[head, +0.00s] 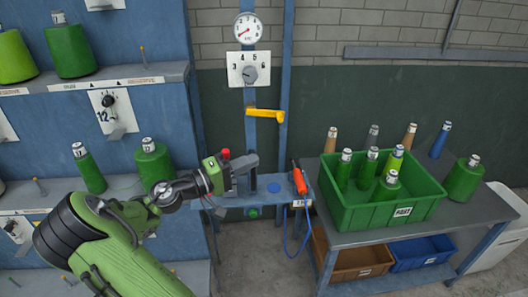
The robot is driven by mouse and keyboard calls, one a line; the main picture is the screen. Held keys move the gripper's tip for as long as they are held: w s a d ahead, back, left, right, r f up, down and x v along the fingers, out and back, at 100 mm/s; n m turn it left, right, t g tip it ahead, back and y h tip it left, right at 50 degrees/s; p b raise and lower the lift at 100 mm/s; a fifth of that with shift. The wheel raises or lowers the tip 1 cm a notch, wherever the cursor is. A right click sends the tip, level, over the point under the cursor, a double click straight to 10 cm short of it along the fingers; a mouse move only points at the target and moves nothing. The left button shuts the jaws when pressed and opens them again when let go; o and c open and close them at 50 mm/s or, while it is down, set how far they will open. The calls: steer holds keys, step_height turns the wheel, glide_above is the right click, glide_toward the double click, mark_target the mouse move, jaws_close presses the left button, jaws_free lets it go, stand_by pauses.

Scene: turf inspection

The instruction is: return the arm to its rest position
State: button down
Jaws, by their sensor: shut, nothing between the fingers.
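My gripper (247,166) is at the end of my green arm, which reaches in from the lower left. It is shut and I see nothing held in it. It is in front of the blue post and over or near the small blue shelf (263,190) between the rack and the table; I cannot tell whether it touches anything. The gripper hides part of that shelf and post.
A blue rack (150,77) with green bobbins stands left, close to my arm. A red-handled tool (299,181) hangs right of my gripper. A yellow crank (265,113) and gauge (248,28) are above. A table right bears a green crate (347,216).

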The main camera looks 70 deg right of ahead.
steer(key=shift+w+a+f, duration=0.3)
steer(key=shift+a, duration=0.25)
steer(key=w+a+f+n+t+y, duration=0.2)
steer(key=w+a+f+t+y, duration=0.1)
steer(key=a+t+y, duration=0.4)
steer(key=w+a+f+n+t+y, duration=0.15)
steer(key=a+f+t, duration=0.3)
steer(key=a, duration=0.45)
steer(key=s+a+r+n+t+y, duration=0.2)
steer(key=a+r+n+t+y, duration=0.1)
steer(key=a, duration=0.7)
steer(key=s+a+r+n+t+y, duration=0.3)
steer(key=a, duration=0.7)
steer(key=shift+a+r+n, duration=0.2)
steer(key=shift+r+n, duration=0.05)
steer(key=shift+n, duration=0.1)
